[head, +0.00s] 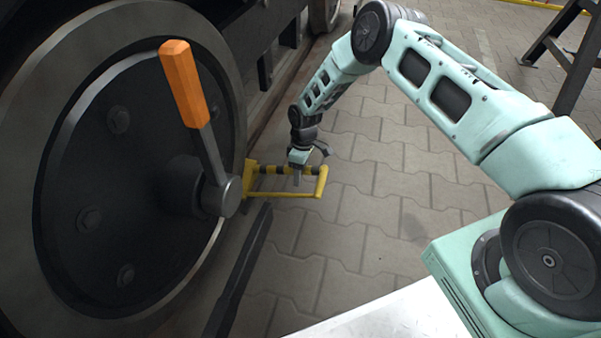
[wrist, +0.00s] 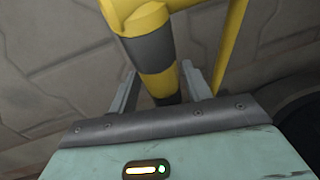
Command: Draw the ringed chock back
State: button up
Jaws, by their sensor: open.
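The ringed chock (head: 250,178) is yellow and sits low against the wheel's rim in the head view. A yellow handle frame (head: 290,194) reaches out from it to the right, with one bar ringed in black and yellow (head: 268,169). My gripper (head: 297,181) points down at this ringed bar. In the wrist view the ringed bar (wrist: 150,48) runs between the two open fingers of my gripper (wrist: 160,90), with space visible beside it. I cannot tell whether a finger touches it. The chock's contact with the wheel is partly hidden.
A large dark wheel (head: 60,180) fills the left of the head view. A lever with an orange grip (head: 183,83) stands out from its hub, near the chock. A dark rail (head: 240,270) runs below. The paving (head: 385,215) right of the handle is clear.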

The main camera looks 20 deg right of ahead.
notch_tip(320, 180, up, 17)
jog(key=w+d+p, duration=0.2)
jog(key=p, duration=0.6)
jog(key=shift+w, duration=0.25)
jog(key=s+a+r+p, duration=0.2)
jog(key=s+a+r, duration=0.25)
jog(key=r, duration=0.45)
jog(key=s+a+r+p, duration=0.1)
jog(key=s+a+r, duration=0.3)
jog(key=s+r, duration=0.3)
jog(key=s+a+r+p, duration=0.2)
jog(key=s+a+r, duration=0.25)
jog(key=r, duration=0.55)
jog(key=s+d+r+m+t+p, duration=0.1)
jog(key=s+d+r+p, duration=0.1)
jog(key=s+r, duration=0.75)
jog(key=s+d+r+m+t+p, duration=0.15)
jog(key=s+r, duration=0.25)
jog(key=s, duration=1)
notch_tip(320, 180, up, 37)
jog(key=p, duration=3.7)
jog(key=shift+w+a+f+g+h+p, duration=0.2)
jog(key=shift+a+g+h+p, duration=0.1)
jog(key=shift+g+h+p, duration=0.1)
